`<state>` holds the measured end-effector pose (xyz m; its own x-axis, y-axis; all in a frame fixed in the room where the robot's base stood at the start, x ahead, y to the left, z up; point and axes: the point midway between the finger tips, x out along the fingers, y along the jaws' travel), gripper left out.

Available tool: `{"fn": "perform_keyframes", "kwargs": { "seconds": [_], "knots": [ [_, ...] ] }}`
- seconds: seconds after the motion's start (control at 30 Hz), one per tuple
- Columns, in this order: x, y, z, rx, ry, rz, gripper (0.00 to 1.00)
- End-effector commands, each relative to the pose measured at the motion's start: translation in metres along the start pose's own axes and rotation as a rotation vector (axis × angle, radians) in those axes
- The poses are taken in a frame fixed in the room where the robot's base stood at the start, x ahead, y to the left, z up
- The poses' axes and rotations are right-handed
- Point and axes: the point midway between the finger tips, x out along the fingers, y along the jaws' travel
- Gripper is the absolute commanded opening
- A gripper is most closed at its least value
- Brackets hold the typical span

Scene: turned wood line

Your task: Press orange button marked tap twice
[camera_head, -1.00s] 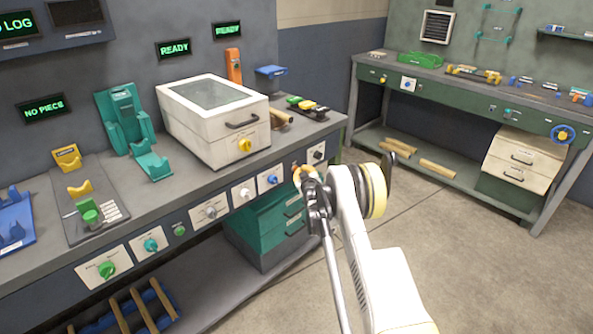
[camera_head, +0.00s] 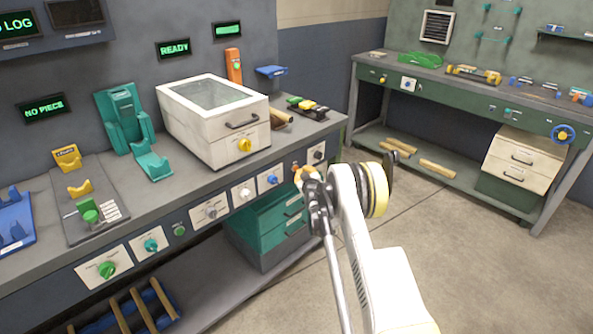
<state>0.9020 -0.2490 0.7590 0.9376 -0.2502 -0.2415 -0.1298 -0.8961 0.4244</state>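My gripper (camera_head: 313,188) is dark and seen from behind, at the front panel of the left bench, near its right end. A small orange patch (camera_head: 295,166) shows just beyond the gripper's tip on that panel. It may be the orange button, but the gripper covers most of this spot and no "tap" marking is legible. I cannot tell whether the tip touches it. The finger opening is hidden. An orange box with a green button (camera_head: 235,66) stands upright at the back of the bench, away from the gripper.
The panel carries a blue knob (camera_head: 271,180), a white knob (camera_head: 245,193) and a black knob (camera_head: 318,155) near the gripper. A white lidded box (camera_head: 220,143) stands on the bench above. Open floor (camera_head: 480,250) lies to the right, before a green bench (camera_head: 450,85).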

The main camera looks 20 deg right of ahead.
Motion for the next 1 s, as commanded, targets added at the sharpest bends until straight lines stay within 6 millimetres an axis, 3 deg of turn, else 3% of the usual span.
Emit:
{"fn": "perform_keyframes", "kwargs": {
  "seconds": [0.43,1.0],
  "knots": [
    [-0.005,0.003,0.003,0.001,0.000,0.000,0.00],
    [-0.043,0.023,0.023,0.001,0.000,-0.001,0.00]
  ]
}}
